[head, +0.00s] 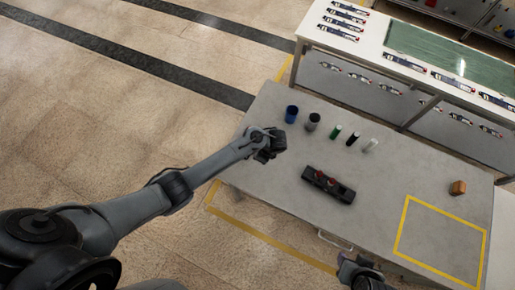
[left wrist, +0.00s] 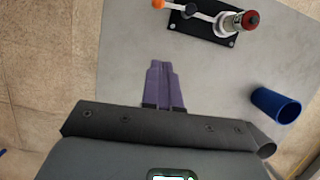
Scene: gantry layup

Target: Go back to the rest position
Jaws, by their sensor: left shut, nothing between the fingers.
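My left gripper (head: 272,152) hangs over the left part of the grey table (head: 385,205) in the head view, its arm reaching in from the lower left. In the left wrist view its purple fingers (left wrist: 163,86) are together with nothing between them, and the grey tabletop shows around them. A blue cup (head: 291,114) stands near the gripper; it also shows in the left wrist view (left wrist: 276,106). Part of my right arm's end (head: 362,274) shows at the bottom edge of the head view; its fingers cannot be made out.
A grey cup (head: 312,122) and several small cylinders stand behind a black holder (head: 328,185). A brown block (head: 457,188) sits near a yellow outline. The left wrist view shows a black-based device (left wrist: 210,20) with a red top. A bench (head: 385,62) stands behind; floor is open at left.

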